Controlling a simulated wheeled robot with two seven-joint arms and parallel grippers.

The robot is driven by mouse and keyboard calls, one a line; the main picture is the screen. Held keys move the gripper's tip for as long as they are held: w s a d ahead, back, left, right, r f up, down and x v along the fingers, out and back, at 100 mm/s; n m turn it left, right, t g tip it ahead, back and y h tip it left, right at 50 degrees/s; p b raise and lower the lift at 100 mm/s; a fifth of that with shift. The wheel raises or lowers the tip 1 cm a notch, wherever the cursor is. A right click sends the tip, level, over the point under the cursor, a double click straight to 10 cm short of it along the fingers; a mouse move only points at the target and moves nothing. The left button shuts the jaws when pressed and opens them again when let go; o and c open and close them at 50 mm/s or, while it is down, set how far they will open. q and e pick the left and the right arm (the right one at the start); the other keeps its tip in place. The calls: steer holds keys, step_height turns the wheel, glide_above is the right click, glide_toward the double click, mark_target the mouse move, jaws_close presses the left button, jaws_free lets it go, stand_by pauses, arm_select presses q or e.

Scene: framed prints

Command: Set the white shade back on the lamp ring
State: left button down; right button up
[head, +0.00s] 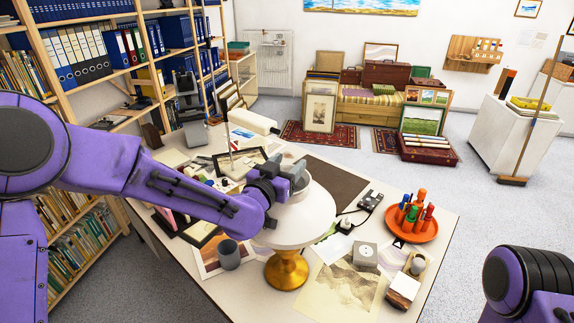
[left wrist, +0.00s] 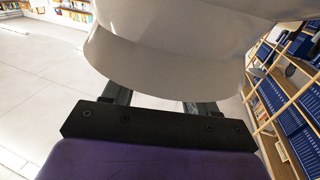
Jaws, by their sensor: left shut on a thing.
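The white shade (head: 308,222) is in the middle of the head view, above the desk's near part. My left gripper (head: 284,182) is shut on the shade near its top. In the left wrist view, the shade (left wrist: 165,60) fills the upper middle, in front of my left fingers (left wrist: 160,101). The brass lamp base (head: 287,271) stands on the desk directly below the shade in the head view. The shade hides the lamp ring, so I cannot tell whether it touches it. My right arm shows at the lower right, its gripper out of view.
A grey cup (head: 229,254) stands left of the lamp base. A small grey box (head: 365,255) and an orange tray (head: 411,227) with several bottles are to the right. Prints and papers (head: 345,289) cover the near desk. A bookshelf (head: 85,60) lines the left.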

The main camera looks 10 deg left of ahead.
arm_select(q)
steer(key=shift+f, duration=0.2)
steer(key=shift+c, duration=1.1)
jaws_free()
steer(key=shift+s+f, duration=0.1)
steer(key=shift+s+a+b, duration=0.1)
steer(key=shift+s+b, duration=0.2)
steer(key=shift+b, duration=0.15)
steer(key=b+v, duration=0.3)
steer(key=v, duration=0.6)
steer(key=shift+s, duration=0.4)
